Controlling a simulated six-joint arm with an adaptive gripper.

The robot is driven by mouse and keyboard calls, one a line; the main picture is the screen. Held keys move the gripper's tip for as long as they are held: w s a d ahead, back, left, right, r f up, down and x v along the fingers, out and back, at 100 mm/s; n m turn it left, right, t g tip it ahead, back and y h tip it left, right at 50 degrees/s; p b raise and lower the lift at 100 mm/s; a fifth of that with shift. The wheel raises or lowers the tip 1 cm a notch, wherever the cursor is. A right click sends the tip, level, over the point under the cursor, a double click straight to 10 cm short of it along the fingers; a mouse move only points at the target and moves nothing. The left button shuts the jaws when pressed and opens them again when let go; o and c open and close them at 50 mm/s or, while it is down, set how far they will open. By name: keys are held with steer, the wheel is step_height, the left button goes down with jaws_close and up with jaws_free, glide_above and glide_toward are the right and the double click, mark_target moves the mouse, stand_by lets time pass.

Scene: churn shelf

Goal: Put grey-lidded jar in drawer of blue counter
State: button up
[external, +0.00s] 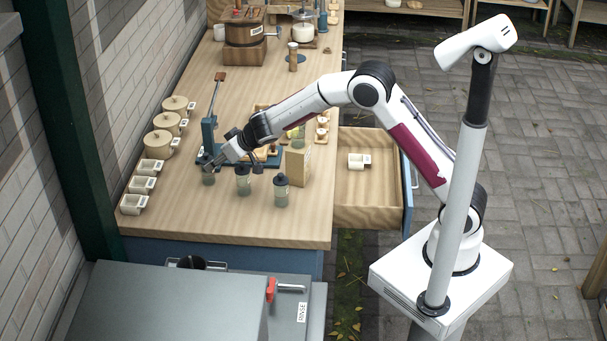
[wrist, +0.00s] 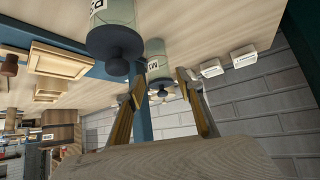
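Three pale jars with dark grey lids stand on the blue counter (external: 300,225): a left jar (external: 208,178), a middle jar (external: 243,183) and a right jar (external: 281,193). My gripper (external: 209,161) is at the left jar's top and partly hides it. In the wrist view my gripper (wrist: 160,82) has its fingers apart, with a labelled jar (wrist: 156,52) showing between and beyond the tips. I cannot tell whether they touch it. Another jar (wrist: 112,38) is closer to the camera. The counter's drawer (external: 372,205) is pulled open at right and holds a small white container (external: 359,160).
Lidded round pots (external: 163,143) and small white boxes (external: 142,185) line the wall side. A blue stand (external: 209,130) and an upright wooden block (external: 298,165) are near the jars. A grinder (external: 244,25) stands farther back.

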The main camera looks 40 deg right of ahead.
mark_target(216, 182)
steer(key=shift+x, duration=1.3)
steer(key=shift+f, duration=0.1)
steer(key=shift+x, duration=2.5)
steer(key=shift+d, duration=0.1)
jaws_close()
step_height(216, 182, up, 18)
